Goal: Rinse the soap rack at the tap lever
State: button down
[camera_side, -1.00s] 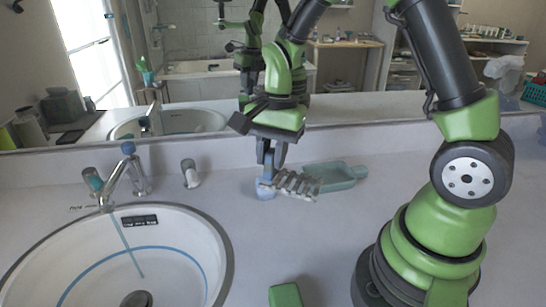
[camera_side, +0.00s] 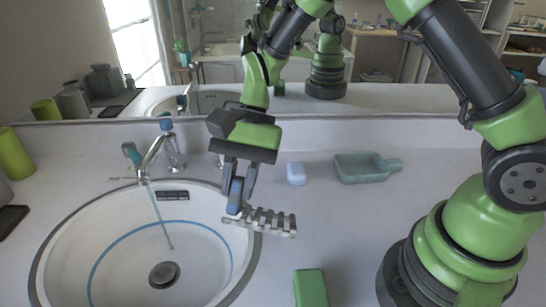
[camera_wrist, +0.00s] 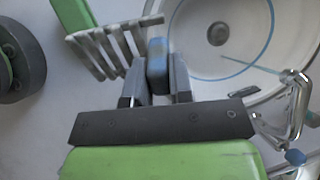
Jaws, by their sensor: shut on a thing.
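The soap rack (camera_side: 268,222) is a pale slatted piece with a blue grip part. My gripper (camera_side: 238,205) is shut on that blue part, and the slats stick out to the right, over the basin's right rim. In the wrist view the blue part (camera_wrist: 157,58) sits between the fingers, with the slats (camera_wrist: 105,47) to the left. The chrome tap (camera_side: 155,155) stands behind the basin, left of my gripper, with a teal end and a blue-capped post. A thin blue stream (camera_side: 160,215) runs from it into the basin. The rack is apart from tap and stream.
The white basin (camera_side: 62,232) has a dark drain (camera_side: 164,275). A green block (camera_side: 311,288) lies at the front. A mirror runs along the back.

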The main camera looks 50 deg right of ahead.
jog(key=w+a+f+m+t+y, duration=0.1)
jog(key=w+a+f+m+t, duration=0.35)
jog(key=m+t, duration=0.4)
jog(key=w+d+f+m+t+h, duration=0.3)
jog(key=w+d+f+m, duration=0.15)
jog(key=d+m, duration=0.35)
jog(key=w+a+f, duration=0.1)
jog(key=w+a, duration=0.2)
jog(key=w, duration=0.3)
jog(key=w+a+f+m, duration=0.1)
jog(key=w+a+f, duration=0.1)
jog(key=w+a, duration=0.2)
jog(key=shift+w, duration=0.9)
jog(key=shift+d, duration=0.1)
jog(key=shift+w+d, duration=0.25)
jog(key=shift+d, duration=0.25)
jog(key=shift+s+a, duration=0.1)
jog(key=shift+a, duration=0.05)
